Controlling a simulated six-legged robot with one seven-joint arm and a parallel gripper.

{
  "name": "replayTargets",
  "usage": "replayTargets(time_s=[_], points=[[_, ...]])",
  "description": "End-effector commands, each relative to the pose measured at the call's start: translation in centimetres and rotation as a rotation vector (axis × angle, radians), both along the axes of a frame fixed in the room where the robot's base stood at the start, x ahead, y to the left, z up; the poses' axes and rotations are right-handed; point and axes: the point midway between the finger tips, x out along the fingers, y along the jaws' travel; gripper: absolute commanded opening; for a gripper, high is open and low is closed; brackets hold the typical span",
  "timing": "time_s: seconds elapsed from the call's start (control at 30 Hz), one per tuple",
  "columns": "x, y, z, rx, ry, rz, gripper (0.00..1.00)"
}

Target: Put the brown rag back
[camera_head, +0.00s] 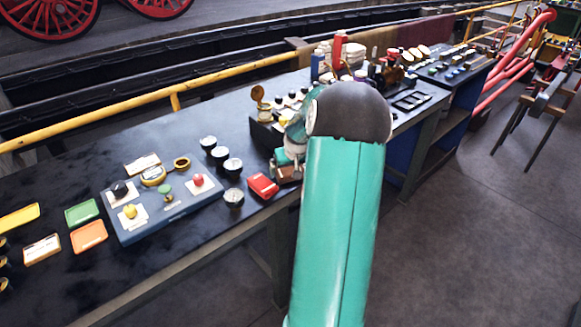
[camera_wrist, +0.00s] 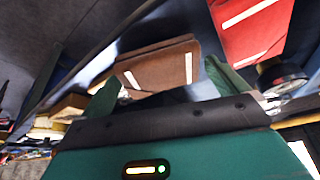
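A brown folded piece with pale strips, likely the brown rag (camera_wrist: 158,66), is between the two green fingers of my gripper (camera_wrist: 160,88) in the wrist view. The fingers are close to its two sides; I cannot tell if they press on it. In the head view my gripper (camera_head: 288,157) is low at the bench's front edge, partly hidden by my arm. A small brown patch (camera_head: 287,173) shows just below it, beside the red folded piece (camera_head: 263,186). The red piece also shows at the upper right of the wrist view (camera_wrist: 250,28).
The dark bench (camera_head: 60,178) holds round gauges (camera_head: 233,166), a blue-grey tray (camera_head: 150,228), and green (camera_head: 82,212) and orange (camera_head: 89,236) pieces at left. A black rack (camera_head: 265,133) stands behind my gripper.

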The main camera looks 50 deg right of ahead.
Motion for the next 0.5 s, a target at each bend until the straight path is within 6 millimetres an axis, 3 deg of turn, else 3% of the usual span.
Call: replayTargets(time_s=[0.27, 0.5], points=[[0.0, 0.0, 0.2, -0.001, -0.001, 0.0, 1.0], [-0.7, 0.5, 3.3, -0.004, -0.002, -0.001, 1.0]])
